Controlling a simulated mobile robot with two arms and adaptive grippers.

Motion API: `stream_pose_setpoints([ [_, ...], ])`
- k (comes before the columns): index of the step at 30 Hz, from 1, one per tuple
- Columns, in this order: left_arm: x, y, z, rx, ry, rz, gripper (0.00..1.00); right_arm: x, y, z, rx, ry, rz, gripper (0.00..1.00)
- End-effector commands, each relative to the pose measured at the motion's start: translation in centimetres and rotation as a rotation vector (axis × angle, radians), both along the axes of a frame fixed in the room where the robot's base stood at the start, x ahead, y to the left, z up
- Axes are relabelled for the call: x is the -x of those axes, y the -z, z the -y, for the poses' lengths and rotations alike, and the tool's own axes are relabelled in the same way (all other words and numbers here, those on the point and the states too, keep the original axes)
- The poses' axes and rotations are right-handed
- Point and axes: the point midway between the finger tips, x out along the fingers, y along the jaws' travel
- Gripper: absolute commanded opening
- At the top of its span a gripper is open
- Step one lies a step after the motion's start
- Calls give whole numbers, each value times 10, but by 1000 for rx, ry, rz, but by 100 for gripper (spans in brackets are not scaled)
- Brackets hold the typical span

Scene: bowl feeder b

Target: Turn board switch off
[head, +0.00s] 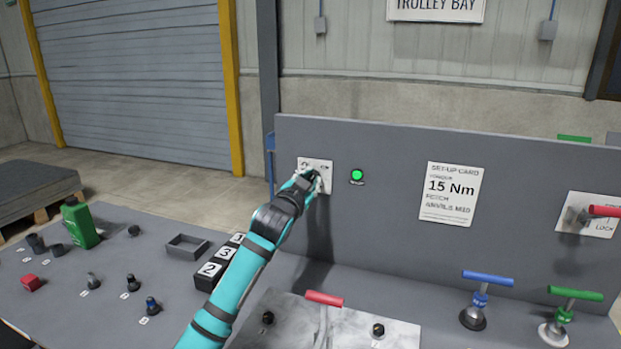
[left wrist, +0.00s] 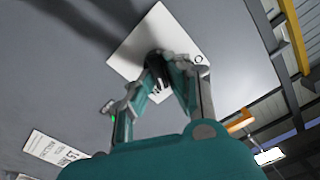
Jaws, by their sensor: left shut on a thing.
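The board switch's white plate (head: 323,164) is on the upright grey board, left of a lit green lamp (head: 357,176). My left gripper (head: 313,180) reaches up to this plate and covers much of it. In the left wrist view, the plate (left wrist: 130,58) looks tilted, and my left gripper (left wrist: 166,62) is shut on the dark switch knob (left wrist: 157,63) at its middle. The fingers hide most of the knob, so its exact setting cannot be read. My right gripper is not in view.
A set-up card (head: 450,194) and a lock plate with a red handle (head: 604,211) are on the board to the right. T-handled tools, blue (head: 488,278) and green (head: 576,293), stand below. Numbered black blocks (head: 212,272) and small parts lie on the left bench.

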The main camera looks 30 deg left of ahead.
Motion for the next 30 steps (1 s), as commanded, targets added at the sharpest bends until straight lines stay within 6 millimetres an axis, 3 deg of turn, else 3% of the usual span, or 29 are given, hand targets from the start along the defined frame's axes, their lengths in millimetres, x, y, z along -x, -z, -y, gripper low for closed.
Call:
stream_pose_setpoints([
  [30, 1, -3, -5, 932, 0, 224, 0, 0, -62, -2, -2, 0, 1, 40],
])
